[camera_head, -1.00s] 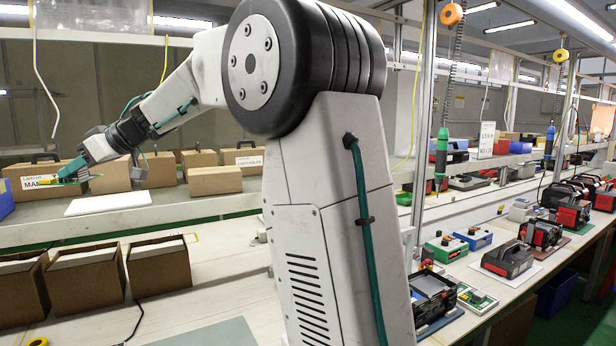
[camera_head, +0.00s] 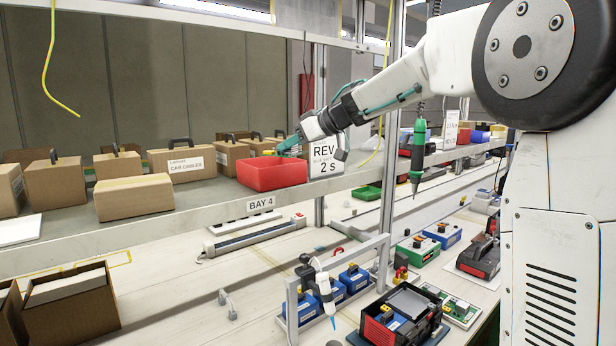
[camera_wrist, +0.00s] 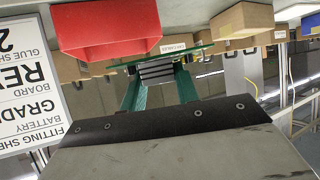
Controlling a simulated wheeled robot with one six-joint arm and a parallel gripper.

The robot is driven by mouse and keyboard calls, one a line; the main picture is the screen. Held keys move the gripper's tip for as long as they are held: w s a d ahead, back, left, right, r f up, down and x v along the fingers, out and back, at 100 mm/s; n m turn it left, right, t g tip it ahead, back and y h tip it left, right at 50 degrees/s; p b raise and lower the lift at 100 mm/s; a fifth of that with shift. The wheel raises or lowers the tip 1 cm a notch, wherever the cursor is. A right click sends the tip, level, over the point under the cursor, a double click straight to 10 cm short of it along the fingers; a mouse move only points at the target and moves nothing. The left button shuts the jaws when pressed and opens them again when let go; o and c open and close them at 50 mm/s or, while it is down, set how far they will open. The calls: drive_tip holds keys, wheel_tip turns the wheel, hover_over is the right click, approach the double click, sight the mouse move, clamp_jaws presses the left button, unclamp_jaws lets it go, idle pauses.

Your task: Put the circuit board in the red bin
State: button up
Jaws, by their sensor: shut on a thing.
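The red bin (camera_head: 272,174) stands open on the upper shelf, above the BAY 4 label. My gripper (camera_head: 286,147) is at the bin's back right, slightly above its rim. In the wrist view the gripper's teal fingers (camera_wrist: 160,82) are shut on the circuit board (camera_wrist: 185,53), a thin green board seen nearly edge-on with dark parts on it. The red bin also shows in the wrist view (camera_wrist: 105,30), upper left, beside the board. Whether the board is over the bin's opening is hard to tell. The board is mostly hidden in the head view.
Brown cases (camera_head: 182,164) and a cardboard box (camera_head: 133,197) stand left of the bin. A REV sign (camera_head: 325,158) stands close at its right, near a metal post. A green hanging tool (camera_head: 416,150) is farther right. The lower bench holds a blue-battery rack (camera_head: 330,290).

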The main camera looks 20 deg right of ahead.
drive_tip(key=shift+w+f, duration=0.85)
drive_tip(key=shift+w, duration=1.75)
drive_tip(key=shift+w+f, duration=0.8)
drive_tip(key=shift+w, duration=1.85)
drive_tip(key=shift+w+f, duration=0.85)
drive_tip(key=shift+w, duration=1.75)
drive_tip(key=shift+f, duration=0.6)
drive_tip(key=o, duration=1.1)
